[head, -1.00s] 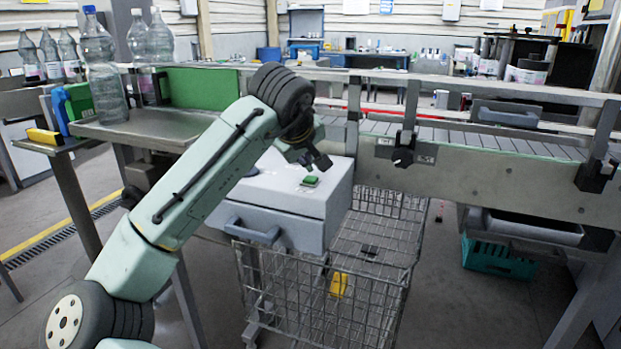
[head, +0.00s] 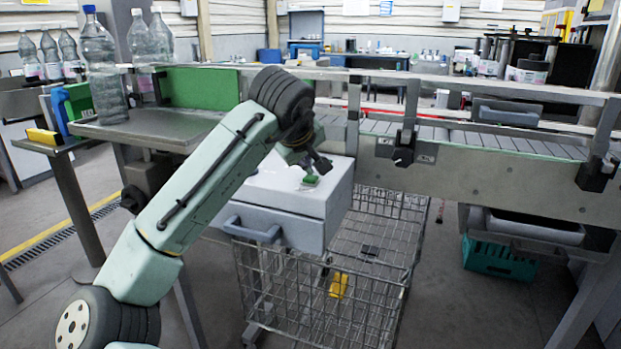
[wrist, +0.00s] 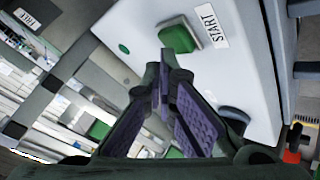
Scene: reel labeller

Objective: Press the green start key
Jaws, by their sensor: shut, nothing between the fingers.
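The green start key (head: 311,180) sits on top of a light grey box (head: 290,208) in the middle of the head view. In the wrist view the key (wrist: 181,34) is a green square with a white START label (wrist: 209,25) beside it. My gripper (head: 318,168) is just above the key in the head view. In the wrist view its shut fingertips (wrist: 165,58) overlap the key's near edge, with nothing held between them. I cannot tell whether the tips touch the key.
A wire basket (head: 385,268) stands below the box with a yellow item (head: 338,285) in it. A conveyor (head: 480,165) runs to the right of the box. Clear bottles (head: 101,75) stand on a metal table (head: 150,127) at the left.

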